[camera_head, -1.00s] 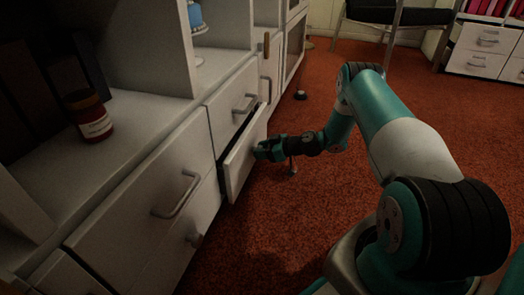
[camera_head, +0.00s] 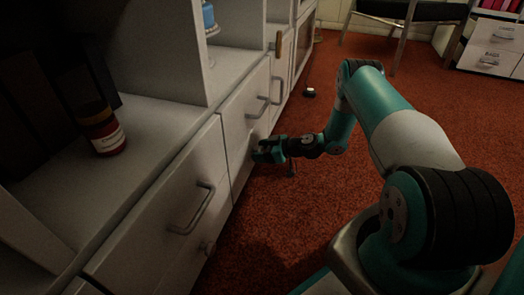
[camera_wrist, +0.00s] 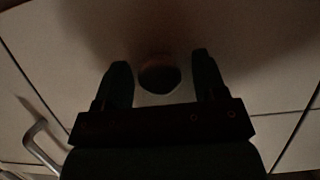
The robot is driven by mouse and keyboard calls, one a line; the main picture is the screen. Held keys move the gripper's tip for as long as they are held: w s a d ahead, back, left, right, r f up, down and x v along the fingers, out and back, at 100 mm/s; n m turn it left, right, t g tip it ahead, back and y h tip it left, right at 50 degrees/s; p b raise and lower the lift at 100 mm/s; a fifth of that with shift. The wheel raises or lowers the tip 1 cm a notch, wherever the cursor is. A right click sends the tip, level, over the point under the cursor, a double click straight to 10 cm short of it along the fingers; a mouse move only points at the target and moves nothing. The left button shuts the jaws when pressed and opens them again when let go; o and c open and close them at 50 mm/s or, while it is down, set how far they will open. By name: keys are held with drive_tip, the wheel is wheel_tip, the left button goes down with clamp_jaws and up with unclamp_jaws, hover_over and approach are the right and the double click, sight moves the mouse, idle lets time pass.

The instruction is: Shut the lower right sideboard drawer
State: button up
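The lower right sideboard drawer (camera_head: 241,174) sits below the upper right drawer (camera_head: 241,118). In the head view its front now looks about flush with the cabinet, with no clear gap showing. My gripper (camera_head: 264,151) is at this drawer's front. In the wrist view the pale drawer front (camera_wrist: 245,70) fills most of the picture. Its round dark knob (camera_wrist: 160,75) lies between the two spread fingers of my gripper (camera_wrist: 160,66), with space on both sides. Whether the fingertips touch the front cannot be told.
The left drawers have a bar handle (camera_head: 191,210) and a round knob (camera_head: 207,247). A small dark object (camera_head: 310,92) lies on the red carpet (camera_head: 430,110). A chair (camera_head: 412,12) stands at the back.

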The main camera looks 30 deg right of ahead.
drive_tip(key=p+v, duration=0.9)
drive_tip(key=v, duration=0.8)
drive_tip(key=shift+s+r, duration=0.15)
drive_tip(key=shift+d, duration=0.1)
